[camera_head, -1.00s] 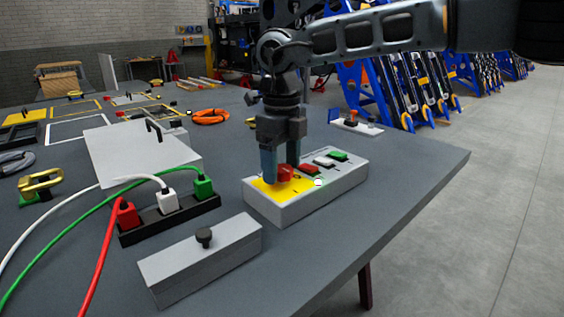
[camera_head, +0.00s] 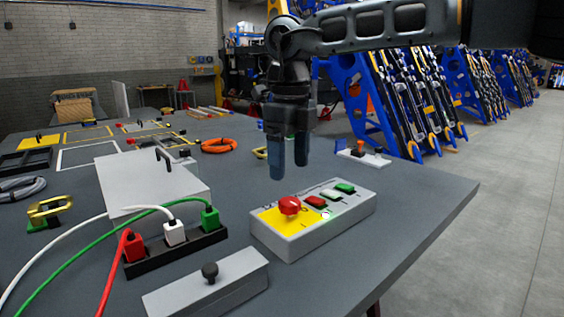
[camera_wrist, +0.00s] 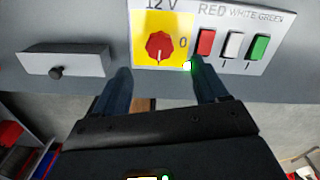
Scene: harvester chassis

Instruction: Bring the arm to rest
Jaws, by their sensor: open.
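My gripper (camera_head: 289,172) is open and empty, pointing down. It hangs above and behind the grey control box (camera_head: 333,222) on the table, apart from it. The box has a red rotary knob (camera_head: 289,205) on a yellow panel, beside red, white and green switches. In the wrist view the two dark fingers (camera_wrist: 166,80) are spread, with the red knob (camera_wrist: 160,46) beyond the gap between them. The box's printed label reads 12 V and RED WHITE GREEN there.
A grey block with a black knob (camera_head: 210,272) and a black socket strip (camera_head: 176,250) with red, white and green plugs stand to the left. A grey lidded box (camera_head: 150,180) is behind them. The grey table (camera_head: 420,200) is clear to the right.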

